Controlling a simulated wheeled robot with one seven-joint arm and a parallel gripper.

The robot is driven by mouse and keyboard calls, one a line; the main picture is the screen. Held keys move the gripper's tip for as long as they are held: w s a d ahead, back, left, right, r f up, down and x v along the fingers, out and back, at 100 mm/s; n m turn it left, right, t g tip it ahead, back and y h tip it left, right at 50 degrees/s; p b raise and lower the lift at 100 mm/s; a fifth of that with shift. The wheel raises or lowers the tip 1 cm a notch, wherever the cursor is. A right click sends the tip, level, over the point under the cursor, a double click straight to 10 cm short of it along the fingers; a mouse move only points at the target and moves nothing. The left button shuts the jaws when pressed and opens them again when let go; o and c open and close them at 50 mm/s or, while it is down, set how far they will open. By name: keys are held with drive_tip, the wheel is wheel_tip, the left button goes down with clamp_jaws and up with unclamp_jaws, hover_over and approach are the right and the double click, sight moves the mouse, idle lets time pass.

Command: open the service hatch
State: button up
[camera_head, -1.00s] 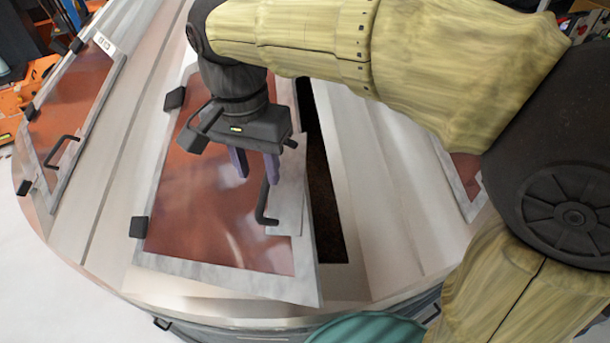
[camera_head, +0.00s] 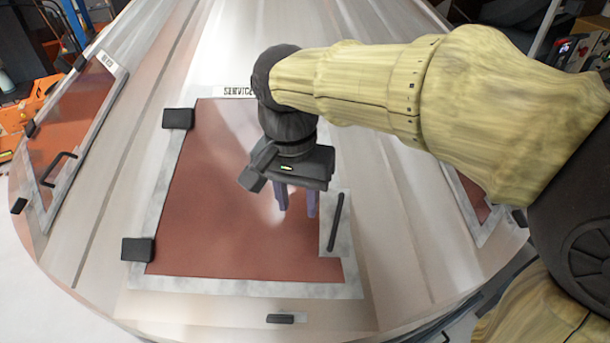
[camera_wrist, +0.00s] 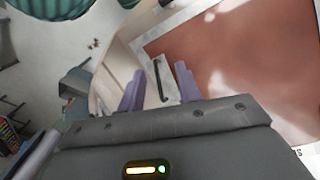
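The service hatch (camera_head: 235,225) is a red-brown panel in a pale grey frame, under a "SERVICE" label (camera_head: 236,92). It lies flush with the sloping metal housing, with no dark gap at its edges. Its black bar handle (camera_head: 335,222) sits on a pale plate at the right edge. My gripper (camera_head: 297,207) is over the right part of the panel, left of the handle, its purple fingers apart and empty. In the wrist view the handle (camera_wrist: 159,82) shows between the open fingers, beyond them; the hatch panel (camera_wrist: 235,60) fills the upper right.
Black hinge blocks (camera_head: 138,249) line the hatch's left edge. A small black catch (camera_head: 287,318) sits below it. Another hatch (camera_head: 75,120) with a handle is on the left, and part of one (camera_head: 475,200) on the right. Orange equipment (camera_head: 30,110) stands behind at left.

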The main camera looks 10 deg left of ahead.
drive_tip(key=w+d+f+n+t+b, duration=0.1)
drive_tip(key=d+f+b, duration=1.1)
drive_tip(key=d+f, duration=1.2)
wheel_tip(320, 180, down, 4)
drive_tip(key=shift+w+d+f+t+y, duration=0.3)
drive_tip(key=shift+w+t, duration=0.25)
drive_tip(key=shift+t, duration=0.35)
drive_tip(key=shift+a, duration=0.15)
